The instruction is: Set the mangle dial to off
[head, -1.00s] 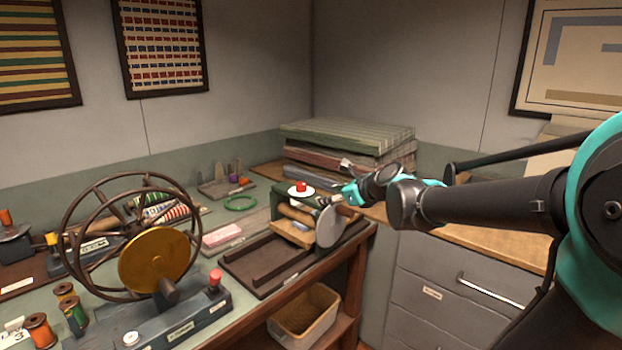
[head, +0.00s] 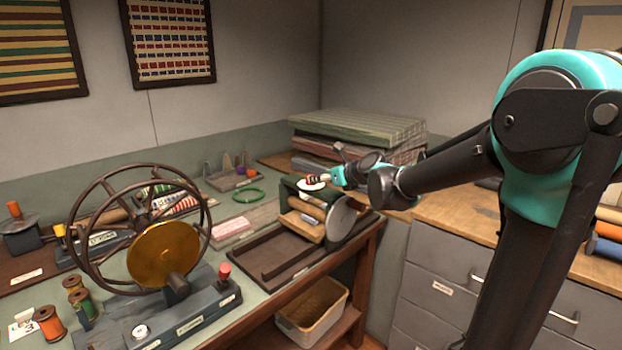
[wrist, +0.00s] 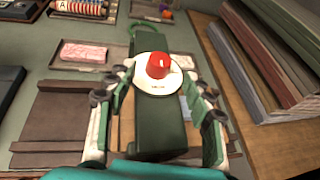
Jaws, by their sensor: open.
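The mangle (head: 303,215) is a small green machine with wooden rollers and a grey disc on its side, at the right end of the bench. Its dial is a white round plate with a red knob (wrist: 158,65) on the green top; it also shows in the head view, where my gripper partly covers the red knob (head: 312,179). My gripper (wrist: 158,88) is open, with one finger on each side of the dial plate and the knob between and slightly beyond the tips. Whether a finger touches the dial is unclear. The dial's markings are too small to read.
A stack of folded cloth (head: 355,128) stands right behind the mangle, close to my arm. A large wheel (head: 140,225) with a brass disc stands at the left. A pink block (head: 231,228) and green ring (head: 248,195) lie on the bench.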

